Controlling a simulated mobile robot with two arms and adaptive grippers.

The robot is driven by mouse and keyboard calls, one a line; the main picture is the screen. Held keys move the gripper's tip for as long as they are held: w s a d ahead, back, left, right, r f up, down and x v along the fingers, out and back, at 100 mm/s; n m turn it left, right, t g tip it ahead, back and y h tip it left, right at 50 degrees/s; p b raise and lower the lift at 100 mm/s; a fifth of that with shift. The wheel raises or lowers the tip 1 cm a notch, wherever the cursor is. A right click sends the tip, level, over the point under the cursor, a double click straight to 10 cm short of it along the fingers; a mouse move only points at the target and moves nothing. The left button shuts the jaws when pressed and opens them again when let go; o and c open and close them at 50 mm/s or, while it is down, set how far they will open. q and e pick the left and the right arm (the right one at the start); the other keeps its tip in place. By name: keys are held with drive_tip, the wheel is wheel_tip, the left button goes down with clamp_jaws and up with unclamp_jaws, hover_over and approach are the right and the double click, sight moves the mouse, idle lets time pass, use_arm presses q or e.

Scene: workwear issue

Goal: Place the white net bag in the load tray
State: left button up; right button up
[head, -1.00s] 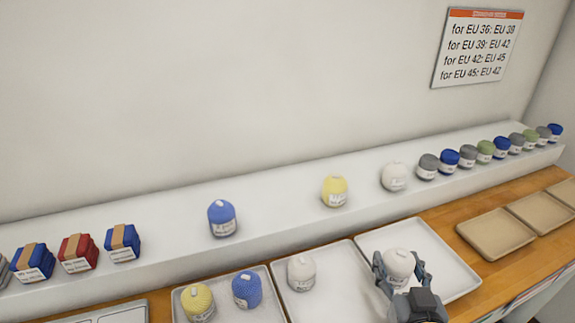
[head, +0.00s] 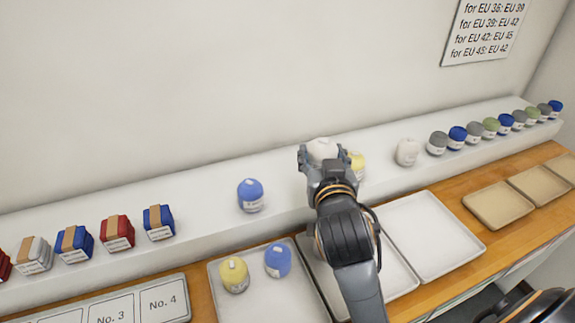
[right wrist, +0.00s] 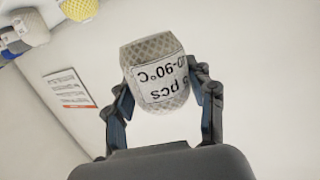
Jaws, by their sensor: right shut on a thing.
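My right gripper (head: 323,156) is shut on a white net bag (head: 322,147) and holds it up in front of the wall, over the white shelf. In the right wrist view the white net bag (right wrist: 155,55) sits between the two fingers, and its printed label reads upside down. A second white net bag (head: 407,152) stands on the shelf to the right. The right tray (head: 430,235) is empty. The middle tray (head: 398,279) is partly hidden by my arm. No label shows which tray is the load tray. My left gripper is not in view.
The left tray (head: 215,290) holds a yellow bag (head: 234,275) and a blue bag (head: 278,260). On the shelf, a yellow bag (head: 357,166) is partly behind my gripper and a blue bag (head: 250,195) stands left. Several bags line the shelf's right end; beige trays (head: 498,205) lie at right.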

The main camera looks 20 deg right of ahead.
drive_tip(key=w+d+f, duration=0.1)
drive_tip(key=w+f, duration=0.2)
drive_tip(key=w+d+f, duration=0.2)
drive_tip(key=w, duration=0.2)
drive_tip(key=w+d+f+p, duration=0.1)
drive_tip(key=w+d+f, duration=0.1)
drive_tip(key=w+f, duration=0.1)
drive_tip(key=shift+w+d+f, duration=0.25)
drive_tip(key=shift+w+f, duration=0.1)
drive_tip(key=shift+w, duration=0.3)
drive_tip(key=shift+w+d+f, duration=0.1)
drive_tip(key=shift+w+f, duration=0.1)
drive_tip(key=shift+f, duration=0.1)
wheel_tip(320, 180, down, 3)
drive_tip(key=shift+w+f, duration=0.1)
drive_tip(key=shift+w, duration=0.05)
drive_tip(key=shift+f, duration=0.1)
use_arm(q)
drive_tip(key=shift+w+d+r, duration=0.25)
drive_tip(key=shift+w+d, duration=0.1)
